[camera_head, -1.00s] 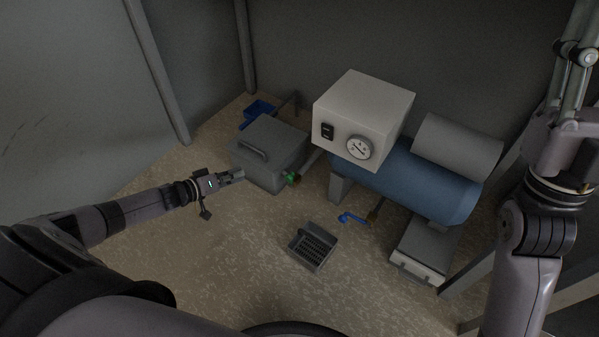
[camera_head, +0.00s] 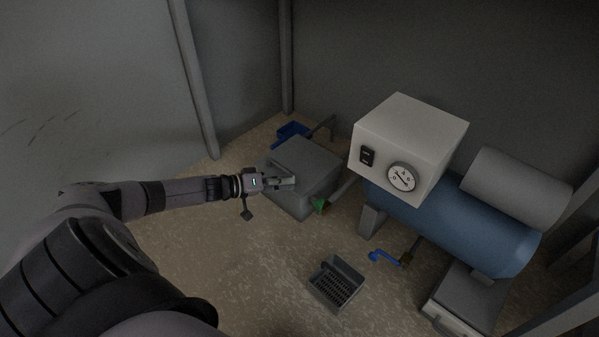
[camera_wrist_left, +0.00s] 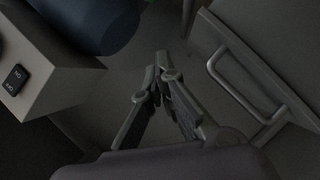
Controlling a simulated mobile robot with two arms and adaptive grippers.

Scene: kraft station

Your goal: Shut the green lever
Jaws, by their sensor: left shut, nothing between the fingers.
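The green lever (camera_head: 319,205) shows at the lower right side of the grey box (camera_head: 302,157), beside a grey pipe. Its exact angle is too small to tell. My left gripper (camera_head: 293,182) comes in from the left and is shut and empty. In the head view its tips overlap the front of the grey box, a little up and left of the lever, apart from it in the picture. In the left wrist view the shut fingers (camera_wrist_left: 160,65) point between the control box and the handled grey box. My right gripper is out of view.
A white control box (camera_head: 405,140) with a gauge sits over a blue tank (camera_head: 450,225). A small grey tray (camera_head: 337,283) lies on the floor. The box handle (camera_wrist_left: 250,95) is close by. Open floor lies front left.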

